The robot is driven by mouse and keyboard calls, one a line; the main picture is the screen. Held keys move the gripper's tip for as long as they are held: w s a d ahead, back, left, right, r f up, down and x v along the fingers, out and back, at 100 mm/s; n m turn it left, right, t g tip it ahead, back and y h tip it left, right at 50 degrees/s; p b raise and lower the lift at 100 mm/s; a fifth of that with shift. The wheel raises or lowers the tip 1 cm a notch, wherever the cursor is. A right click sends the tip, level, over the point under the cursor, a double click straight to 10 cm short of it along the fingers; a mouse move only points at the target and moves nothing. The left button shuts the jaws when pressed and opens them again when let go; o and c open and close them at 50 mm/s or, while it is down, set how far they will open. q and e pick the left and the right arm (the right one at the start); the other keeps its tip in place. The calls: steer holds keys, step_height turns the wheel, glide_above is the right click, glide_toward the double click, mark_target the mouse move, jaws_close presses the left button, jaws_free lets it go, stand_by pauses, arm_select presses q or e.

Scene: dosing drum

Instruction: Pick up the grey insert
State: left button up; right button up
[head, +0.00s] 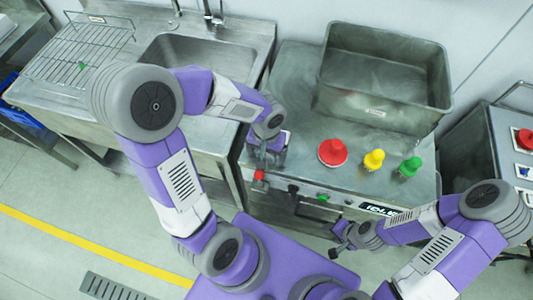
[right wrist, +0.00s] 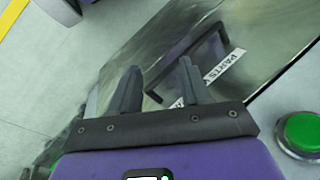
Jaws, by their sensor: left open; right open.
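I cannot make out a small grey insert for certain. The clearest grey object is a large open rectangular bin (head: 335,98), with a small label on its front, at the back of the steel worktop. My left gripper (head: 265,158) is open over the left front part of the worktop, left of the red knob; the surface under it is partly hidden. My right gripper (head: 338,240) is open and low in front of the cabinet. In the right wrist view, its two dark fingers (right wrist: 155,82) are apart with nothing between them.
Red (head: 332,152), yellow (head: 374,160) and green (head: 410,167) knob-like pieces stand on the worktop before the bin. A sink (head: 200,55) and a wire rack (head: 80,55) are at left. The right wrist view shows a cabinet handle (right wrist: 195,52) and a green button (right wrist: 301,132).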

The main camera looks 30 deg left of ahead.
arm_select(q)
steer(key=c, duration=1)
steer(key=shift+c, duration=0.2)
